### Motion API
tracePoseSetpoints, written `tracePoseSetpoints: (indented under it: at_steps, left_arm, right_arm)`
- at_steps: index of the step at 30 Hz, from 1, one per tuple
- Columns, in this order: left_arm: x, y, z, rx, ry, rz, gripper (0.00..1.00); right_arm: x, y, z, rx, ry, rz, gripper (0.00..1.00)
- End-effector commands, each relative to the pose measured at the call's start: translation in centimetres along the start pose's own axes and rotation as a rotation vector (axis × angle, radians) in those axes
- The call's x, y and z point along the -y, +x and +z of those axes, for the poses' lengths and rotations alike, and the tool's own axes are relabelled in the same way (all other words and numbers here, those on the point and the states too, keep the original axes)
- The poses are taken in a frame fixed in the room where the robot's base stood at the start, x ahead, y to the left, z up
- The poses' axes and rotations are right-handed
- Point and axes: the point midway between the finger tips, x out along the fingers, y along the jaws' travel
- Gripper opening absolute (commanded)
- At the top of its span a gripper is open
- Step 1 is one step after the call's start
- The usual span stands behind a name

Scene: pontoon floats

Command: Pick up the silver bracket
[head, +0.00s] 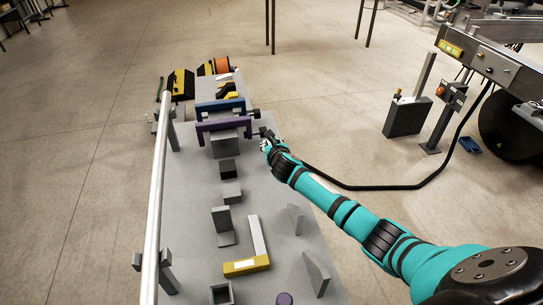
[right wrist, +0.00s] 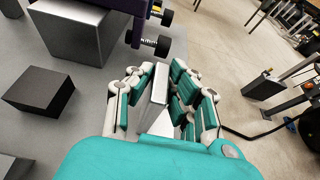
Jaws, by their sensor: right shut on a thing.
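My right gripper (head: 266,143) reaches in from the right to the right edge of the grey bench, beside the purple clamp-like part. In the right wrist view my right gripper (right wrist: 162,85) is shut, with its teal and white fingers on both sides of the silver bracket (right wrist: 159,88). The bracket shows as a pale, upright plate between the fingers; its lower part is partly hidden by the hand. In the head view the fingers mostly hide it. I cannot tell whether it touches the bench. My left gripper is not in view.
The grey bench (head: 190,235) carries a purple bar (head: 224,126), a dark block (head: 228,168), a yellow-based angle piece (head: 247,266) and several grey blocks. A pale rail (head: 157,185) runs along its left side. A black cable (head: 385,187) lies on the floor right of the bench.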

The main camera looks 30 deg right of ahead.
Motion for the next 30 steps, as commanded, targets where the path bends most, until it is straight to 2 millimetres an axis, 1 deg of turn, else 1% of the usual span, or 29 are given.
tracePoseSetpoints:
  at_steps: [5, 8, 11, 14, 15, 16, 18, 30]
  left_arm:
    - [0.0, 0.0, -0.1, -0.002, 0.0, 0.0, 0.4]
    - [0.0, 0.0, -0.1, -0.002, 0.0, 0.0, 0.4]
    - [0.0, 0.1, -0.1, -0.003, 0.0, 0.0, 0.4]
    - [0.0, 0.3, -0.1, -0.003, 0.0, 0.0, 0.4]
    - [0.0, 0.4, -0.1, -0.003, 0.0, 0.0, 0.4]
    - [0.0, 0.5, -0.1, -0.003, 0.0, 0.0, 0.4]
    - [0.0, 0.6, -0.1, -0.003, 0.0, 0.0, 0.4]
    - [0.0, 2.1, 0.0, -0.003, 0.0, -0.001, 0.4]
  right_arm:
    - [0.0, 0.0, 0.2, 0.002, 0.0, 0.0, 0.0]
    - [0.0, -0.2, 0.6, 0.004, -0.001, 0.001, 0.0]
    - [0.1, -0.5, 1.4, 0.006, -0.001, 0.0, 0.0]
    - [0.1, -1.0, 2.7, 0.008, -0.002, 0.001, 0.0]
    - [0.1, -1.3, 3.5, 0.008, -0.002, 0.0, 0.0]
    - [0.2, -1.6, 3.5, 0.005, -0.004, 0.0, 0.0]
    - [0.8, -3.0, 2.6, 0.001, -0.006, 0.0, 0.0]
    - [3.9, -11.6, -0.1, 0.0, -0.005, 0.0, 0.0]
